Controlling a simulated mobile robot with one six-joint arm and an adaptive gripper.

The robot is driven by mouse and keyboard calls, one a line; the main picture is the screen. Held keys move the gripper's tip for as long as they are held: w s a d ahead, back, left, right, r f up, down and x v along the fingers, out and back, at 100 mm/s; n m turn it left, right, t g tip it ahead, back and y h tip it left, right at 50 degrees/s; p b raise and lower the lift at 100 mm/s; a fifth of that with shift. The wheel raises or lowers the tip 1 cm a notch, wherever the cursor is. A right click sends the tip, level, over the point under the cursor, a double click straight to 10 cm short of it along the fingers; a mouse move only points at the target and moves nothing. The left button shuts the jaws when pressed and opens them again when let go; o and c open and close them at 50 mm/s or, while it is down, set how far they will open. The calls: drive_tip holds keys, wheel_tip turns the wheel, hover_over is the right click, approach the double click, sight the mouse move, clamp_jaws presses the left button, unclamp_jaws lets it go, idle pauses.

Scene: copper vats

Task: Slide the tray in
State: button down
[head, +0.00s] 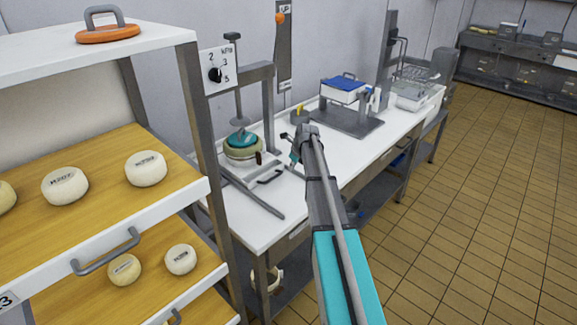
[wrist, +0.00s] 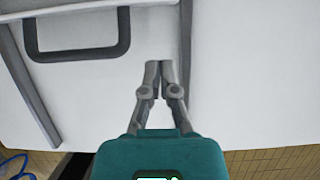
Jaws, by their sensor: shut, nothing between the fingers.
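The pale tray (head: 262,166) lies between two dark rails under the press on the white bench, with its dark handle (head: 270,177) facing the bench front. In the wrist view the handle (wrist: 78,53) is at the upper left, on the tray's pale front. My gripper (wrist: 160,68) is shut and empty, its tips together to the right of the handle and beside the right rail (wrist: 186,50). It does not visibly touch the handle. In the head view my gripper (head: 293,164) is right of the tray, partly hidden by my arm.
A round mould with a teal lid (head: 241,138) stands under the press screw. The left rail (head: 255,194) runs towards the bench front. A cheese rack (head: 190,130) stands close on the left. A blue-topped box (head: 343,85) is farther right. The tiled floor at right is open.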

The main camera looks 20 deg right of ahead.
drive_tip(key=p+v, duration=0.6)
drive_tip(key=v, duration=0.2)
drive_tip(key=shift+p, duration=0.35)
drive_tip(key=shift+s, duration=0.15)
idle(0.4)
drive_tip(key=s+a+n+g, duration=0.2)
drive_tip(key=s+a+n, duration=1)
drive_tip(key=s+n, duration=0.3)
drive_tip(key=s+a+f+n+g+h, duration=0.1)
drive_tip(key=s+a+n, duration=1.2)
drive_tip(key=s+n, duration=0.2)
drive_tip(key=shift+f+n+g+h, duration=0.2)
drive_tip(key=shift+n+g+h, duration=0.15)
drive_tip(key=shift+n, duration=0.35)
drive_tip(key=shift+a, duration=0.2)
idle(0.4)
